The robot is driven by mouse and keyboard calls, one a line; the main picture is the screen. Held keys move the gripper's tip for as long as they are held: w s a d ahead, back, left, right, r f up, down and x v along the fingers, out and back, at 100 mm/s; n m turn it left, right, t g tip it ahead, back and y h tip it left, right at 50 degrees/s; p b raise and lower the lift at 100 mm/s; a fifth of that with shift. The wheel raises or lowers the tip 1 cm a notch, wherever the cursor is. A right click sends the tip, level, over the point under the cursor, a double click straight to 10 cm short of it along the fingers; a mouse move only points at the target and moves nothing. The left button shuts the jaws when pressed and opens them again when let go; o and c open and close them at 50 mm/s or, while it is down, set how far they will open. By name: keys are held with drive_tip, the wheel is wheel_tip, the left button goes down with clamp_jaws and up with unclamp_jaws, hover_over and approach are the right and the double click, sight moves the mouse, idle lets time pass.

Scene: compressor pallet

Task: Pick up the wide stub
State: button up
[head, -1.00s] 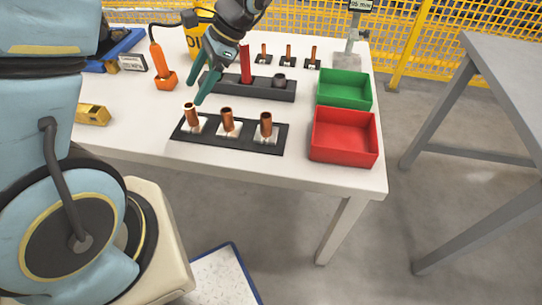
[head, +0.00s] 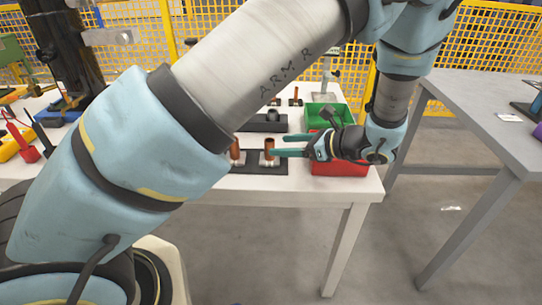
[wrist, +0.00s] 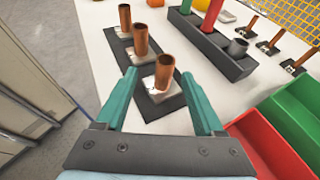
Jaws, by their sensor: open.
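Three copper stubs stand upright in a row on pale seats on a black strip (wrist: 155,108) in the wrist view. They are the near stub (wrist: 165,72), the middle stub (wrist: 141,42) and the far stub (wrist: 125,18). I cannot tell for certain which is the wide one. My gripper (wrist: 160,75) is open and empty, its green fingers on either side of the near stub in the picture; contact is not visible. In the head view my gripper (head: 281,146) reaches in from the right, fingertips by the right-hand stub (head: 269,146). My arm hides the left of the strip.
A red bin (head: 340,170) lies beneath my gripper in the head view, with a green bin (head: 323,116) behind it. A dark block (wrist: 215,48) holding a red rod (wrist: 211,14) stands beyond the strip. Thinner copper pieces (wrist: 273,40) stand on small black pads at the back.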

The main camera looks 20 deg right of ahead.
sight(270, 144)
drive_tip(key=shift+d+p+x, duration=0.2)
drive_tip(key=shift+p+x, duration=0.1)
drive_tip(key=shift+x, duration=1.15)
drive_tip(key=shift+d+p+x, duration=0.15)
drive_tip(key=shift+p+x, duration=0.1)
drive_tip(key=shift+x, duration=1.25)
drive_tip(key=shift+w+f, duration=0.15)
drive_tip(key=shift+w, duration=0.05)
clamp_jaws()
